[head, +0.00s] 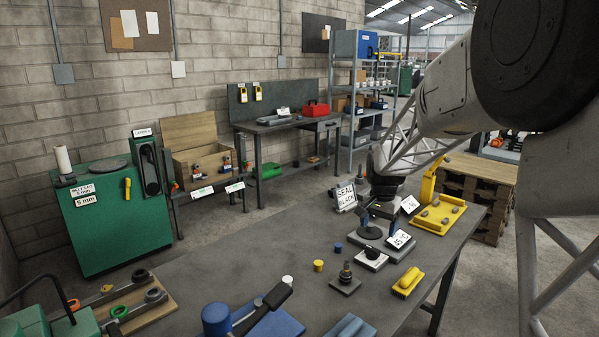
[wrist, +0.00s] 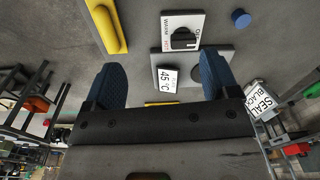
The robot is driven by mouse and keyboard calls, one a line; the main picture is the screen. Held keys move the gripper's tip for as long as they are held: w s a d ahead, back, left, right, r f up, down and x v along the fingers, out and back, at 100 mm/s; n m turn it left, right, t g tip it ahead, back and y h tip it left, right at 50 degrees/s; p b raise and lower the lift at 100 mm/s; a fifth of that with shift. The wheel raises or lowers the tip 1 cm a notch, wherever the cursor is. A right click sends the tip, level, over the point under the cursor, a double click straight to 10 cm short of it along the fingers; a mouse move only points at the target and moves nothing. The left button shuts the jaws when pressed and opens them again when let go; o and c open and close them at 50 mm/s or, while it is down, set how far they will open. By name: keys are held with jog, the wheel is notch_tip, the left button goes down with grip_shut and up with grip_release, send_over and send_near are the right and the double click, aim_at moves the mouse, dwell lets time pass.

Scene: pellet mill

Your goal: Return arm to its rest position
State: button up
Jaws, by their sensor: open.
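My gripper (head: 379,219) hangs over the grey table (head: 235,262) at its right part, pointing down. In the wrist view its two blue fingertips (wrist: 162,68) are wide apart with nothing held between them. Below and beyond them are a plate with a black knob and a "WARM" label (wrist: 182,36) and a grey plate with a "45 °C" card (wrist: 167,79). The card (head: 402,240) also shows in the head view, close beside the gripper. How high the fingers are above these plates is hard to tell.
Small blue (head: 338,247) and yellow (head: 318,265) caps lie left. The table's middle left is clear.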

jog(key=s+a+r+n, duration=0.1)
jog(key=s+r, duration=0.2)
jog(key=s, duration=0.5)
jog(key=s+a+r+n+t, duration=0.1)
jog(key=s+r+n, duration=0.15)
jog(key=s, duration=0.65)
jog(key=s+a+r, duration=0.2)
jog(key=s+r, duration=0.1)
jog(key=s, duration=0.5)
jog(key=s+f+n, duration=0.1)
jog(key=s+n, duration=0.1)
jog(key=s, duration=0.8)
jog(key=s+a+f+n+t, duration=0.1)
jog(key=s+f, duration=0.1)
jog(key=s, duration=0.8)
jog(key=shift+s+n, duration=0.3)
jog(key=shift+n, duration=0.05)
